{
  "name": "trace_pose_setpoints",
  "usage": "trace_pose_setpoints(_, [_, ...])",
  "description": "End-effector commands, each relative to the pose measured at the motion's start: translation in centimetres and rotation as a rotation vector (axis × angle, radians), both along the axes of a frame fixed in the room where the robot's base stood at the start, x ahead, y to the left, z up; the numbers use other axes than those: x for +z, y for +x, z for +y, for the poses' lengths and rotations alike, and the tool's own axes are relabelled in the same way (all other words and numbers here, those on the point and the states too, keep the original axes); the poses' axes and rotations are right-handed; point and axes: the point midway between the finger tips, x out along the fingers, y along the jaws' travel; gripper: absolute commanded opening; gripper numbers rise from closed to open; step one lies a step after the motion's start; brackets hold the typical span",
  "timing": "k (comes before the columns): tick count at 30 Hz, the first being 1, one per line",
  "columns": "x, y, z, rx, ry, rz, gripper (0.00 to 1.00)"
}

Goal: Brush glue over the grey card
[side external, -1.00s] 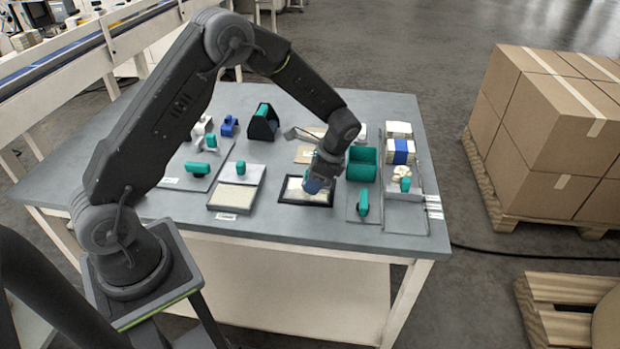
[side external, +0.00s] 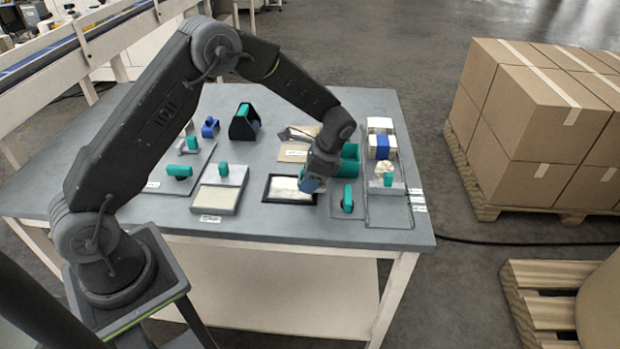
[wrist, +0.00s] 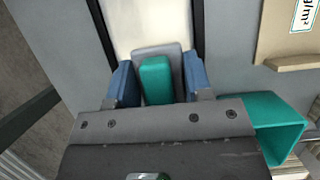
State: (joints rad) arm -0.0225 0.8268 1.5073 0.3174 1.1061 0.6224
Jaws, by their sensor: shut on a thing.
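My gripper (side external: 312,184) is low over the right end of a black-rimmed frame (side external: 267,190) on the grey table. Inside the frame lies a pale, cream-white sheet (side external: 287,186); I cannot tell whether it is the grey card. In the wrist view my blue fingers (wrist: 158,84) are shut on a tool with a teal grip (wrist: 157,78) and a grey body (wrist: 172,48). The tool overlaps the pale sheet (wrist: 145,22) there. Its underside is hidden, so I cannot tell whether it touches the sheet. No glue can be made out.
A teal open box (side external: 350,160) stands close behind and right of my gripper. Right of it is a tray (side external: 390,217) with pale blocks. A teal-handled piece (side external: 347,199) is near the front. Left are a labelled pale slab (side external: 216,199) and a black holder (side external: 244,122).

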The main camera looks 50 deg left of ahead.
Motion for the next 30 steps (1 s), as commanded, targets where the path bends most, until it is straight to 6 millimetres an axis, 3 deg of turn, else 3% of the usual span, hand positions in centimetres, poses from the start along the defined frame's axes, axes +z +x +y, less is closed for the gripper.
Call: trace_pose_setpoints(30, [-0.2, -3.9, 4.0, 0.002, 0.001, -0.001, 0.27])
